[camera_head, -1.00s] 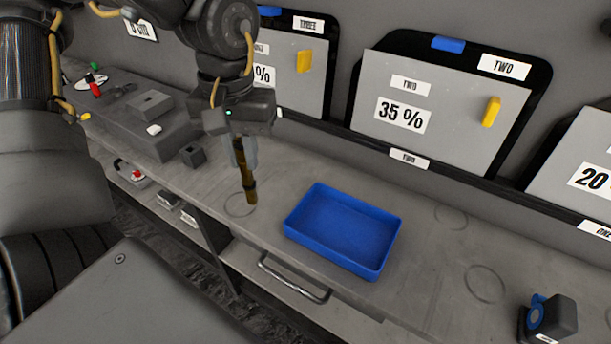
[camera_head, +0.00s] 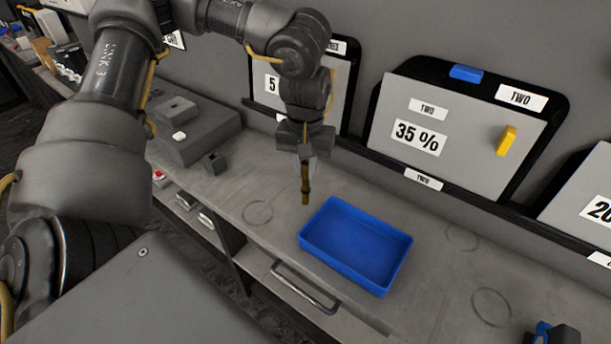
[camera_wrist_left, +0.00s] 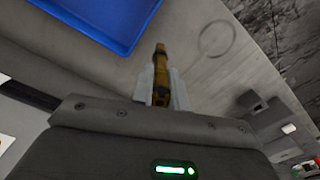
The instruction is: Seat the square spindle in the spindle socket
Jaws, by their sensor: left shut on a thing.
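My left gripper (camera_head: 304,158) is shut on the spindle (camera_head: 305,188), a thin brass-brown bar that hangs down from the jaws above the bench, left of the blue tray's far corner. In the left wrist view the spindle (camera_wrist_left: 160,72) sticks out between the pale fingers of my left gripper (camera_wrist_left: 162,88). My right gripper is not in view.
An empty blue tray (camera_head: 310,240) sits on the grey bench (camera_head: 235,195). A grey stepped block (camera_head: 200,135) stands at the back left. Framed panels, one marked 35 % (camera_head: 418,135), lean at the back. A drawer handle (camera_head: 305,288) juts from the front.

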